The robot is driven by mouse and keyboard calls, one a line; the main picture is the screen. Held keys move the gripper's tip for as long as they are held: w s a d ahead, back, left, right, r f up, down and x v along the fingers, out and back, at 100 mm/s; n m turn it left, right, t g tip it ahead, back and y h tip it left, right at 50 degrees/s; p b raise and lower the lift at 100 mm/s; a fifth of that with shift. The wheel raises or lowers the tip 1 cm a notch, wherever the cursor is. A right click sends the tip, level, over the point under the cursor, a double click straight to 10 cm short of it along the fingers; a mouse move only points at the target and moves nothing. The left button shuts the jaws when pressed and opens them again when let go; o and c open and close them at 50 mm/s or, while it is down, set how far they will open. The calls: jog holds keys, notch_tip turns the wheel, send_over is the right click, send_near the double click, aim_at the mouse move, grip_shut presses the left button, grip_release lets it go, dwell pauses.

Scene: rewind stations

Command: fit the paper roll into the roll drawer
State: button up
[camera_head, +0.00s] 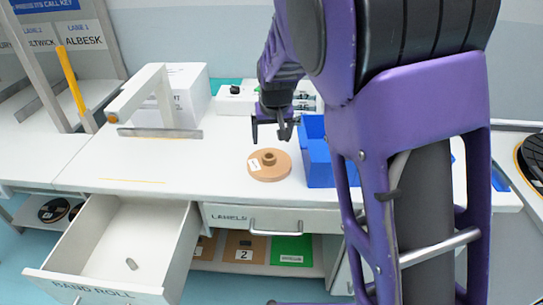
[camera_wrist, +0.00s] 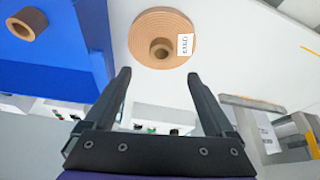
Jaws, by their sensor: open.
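The paper roll (camera_head: 269,169) is a flat tan disc with a raised core and a small white label. It lies flat on the white worktop, just left of the blue bin. In the wrist view the roll (camera_wrist: 148,25) is beyond my fingertips, between them and apart from them. My gripper (camera_head: 274,132) is open and empty above the worktop, behind the roll in the head view; its two fingers (camera_wrist: 159,76) are spread. The roll drawer (camera_head: 90,292) is pulled out at the lower left, its front marked "ROLL", with a short grey peg (camera_head: 131,264) on its floor.
A blue bin (camera_head: 319,168) stands right of the roll; a tan ring (camera_wrist: 27,23) shows in it in the wrist view. A white stand (camera_head: 140,95) and box are at the back left. A closed "LABELS" drawer (camera_head: 275,217) is below the roll. The worktop's left front is clear.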

aim_at(269, 154)
jog(key=x, duration=0.4)
jog(key=shift+w+f, duration=0.15)
jog(key=shift+f, duration=0.15)
jog(key=b+x, duration=0.1)
jog(key=x, duration=0.4)
jog(key=shift+a+f+b, duration=0.15)
jog(key=shift+b, duration=0.15)
grip_shut()
